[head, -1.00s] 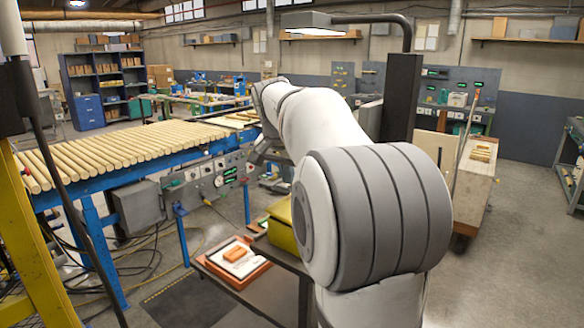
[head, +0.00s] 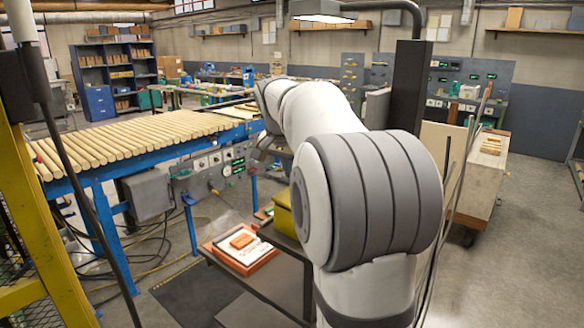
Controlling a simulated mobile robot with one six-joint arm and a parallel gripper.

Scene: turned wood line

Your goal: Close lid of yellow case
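The yellow case (head: 283,222) stands on a dark table (head: 284,245) beside my arm. My arm's large grey joint covers its right part, so only its left side and a bit of its top show. I cannot tell how its lid stands. My arm reaches away over the scene, and a dark grey part at its far end, which looks like my gripper (head: 270,148), hangs above and beyond the case. The fingers cannot be made out, and nothing held is visible.
An orange tray (head: 232,262) with a white sheet and a small orange block lies on the table left of the case. A blue roller line (head: 140,160) with wooden rods and a control panel (head: 215,172) stands behind. A wooden cart (head: 478,185) stands right; floor there is clear.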

